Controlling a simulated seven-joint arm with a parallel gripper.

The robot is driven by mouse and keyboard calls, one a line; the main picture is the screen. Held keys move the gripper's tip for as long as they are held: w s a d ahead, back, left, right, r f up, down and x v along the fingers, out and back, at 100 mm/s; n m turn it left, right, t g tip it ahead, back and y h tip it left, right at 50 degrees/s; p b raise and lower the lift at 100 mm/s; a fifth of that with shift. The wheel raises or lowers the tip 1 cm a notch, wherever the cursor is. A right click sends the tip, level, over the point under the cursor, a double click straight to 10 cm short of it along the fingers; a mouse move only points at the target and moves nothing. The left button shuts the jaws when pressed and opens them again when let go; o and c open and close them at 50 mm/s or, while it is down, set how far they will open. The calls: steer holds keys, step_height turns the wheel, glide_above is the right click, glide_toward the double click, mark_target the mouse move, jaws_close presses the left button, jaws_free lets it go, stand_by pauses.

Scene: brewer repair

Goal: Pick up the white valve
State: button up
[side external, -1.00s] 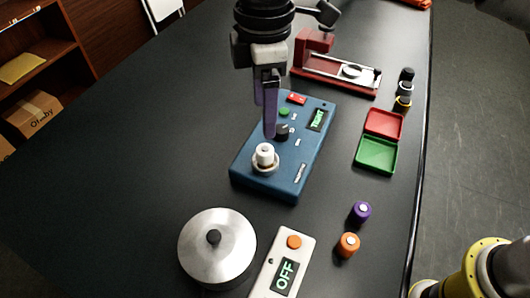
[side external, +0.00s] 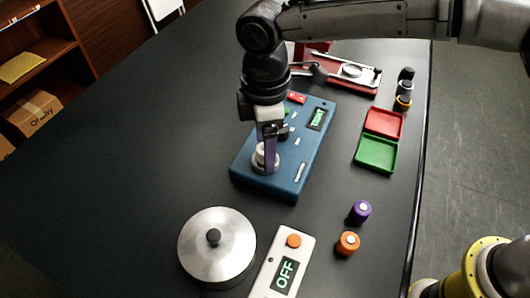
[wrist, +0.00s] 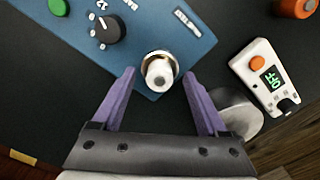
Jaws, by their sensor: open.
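The white valve (wrist: 160,73) sits upright in a round metal seat near one corner of the blue brewer panel (wrist: 70,30). In the side external view the white valve (side external: 262,162) is partly hidden behind my gripper's fingers. My gripper (wrist: 160,85) is open, with its two purple fingers on either side of the valve in the wrist view and a gap to each side. In the side external view my gripper (side external: 268,158) points down right over the valve. I cannot tell how far the fingertips reach down along it.
Purple (side external: 361,211) and orange (side external: 348,243) cylinders, a red tray (side external: 384,123) and a green tray (side external: 376,155) lie to the right. The table's left side is clear.

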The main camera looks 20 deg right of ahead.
steer(key=shift+c, duration=0.3)
jaws_close()
steer(key=shift+r, duration=0.15)
